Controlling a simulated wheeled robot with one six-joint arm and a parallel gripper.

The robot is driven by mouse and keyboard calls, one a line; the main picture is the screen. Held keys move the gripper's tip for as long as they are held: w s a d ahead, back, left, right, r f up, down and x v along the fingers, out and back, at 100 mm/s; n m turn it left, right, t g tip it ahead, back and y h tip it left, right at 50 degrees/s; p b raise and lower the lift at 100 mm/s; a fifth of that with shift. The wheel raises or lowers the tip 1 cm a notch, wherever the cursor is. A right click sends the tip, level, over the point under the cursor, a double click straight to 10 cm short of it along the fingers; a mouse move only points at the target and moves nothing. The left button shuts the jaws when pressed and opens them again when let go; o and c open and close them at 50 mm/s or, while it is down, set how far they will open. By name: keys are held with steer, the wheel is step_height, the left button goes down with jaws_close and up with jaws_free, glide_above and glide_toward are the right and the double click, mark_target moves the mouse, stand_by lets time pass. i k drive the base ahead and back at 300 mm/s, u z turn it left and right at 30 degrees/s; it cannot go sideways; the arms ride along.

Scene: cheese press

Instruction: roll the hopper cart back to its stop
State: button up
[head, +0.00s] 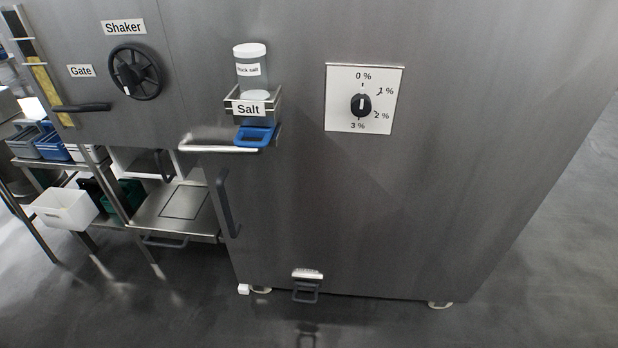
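A large grey steel body (400,220) fills the middle and right of the head view. It seems to be the hopper cart, though no label says so. Pale wheels or feet show under it at the left (261,290) and right (440,305). A dark vertical handle (227,203) is on its lower left side. A dark pedal-like loop (305,291) sits under a small bright plate at its bottom edge. A small white block (243,289) lies on the floor by the left wheel; I cannot tell whether it is the stop. My gripper is not in view.
The front carries a Shaker wheel (134,72), a Gate lever (82,107), a Salt holder (250,108) with a jar, a bar handle (215,148) and a percent dial (361,104). Steel shelving with bins (65,208) stands at left. Floor (560,260) is clear at right.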

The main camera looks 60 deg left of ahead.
mark_target(480, 107)
steer(key=z, duration=0.95)
steer(key=k, duration=0.55)
steer(key=u, duration=1.6)
steer(key=k, duration=0.15)
steer(key=u, duration=0.85)
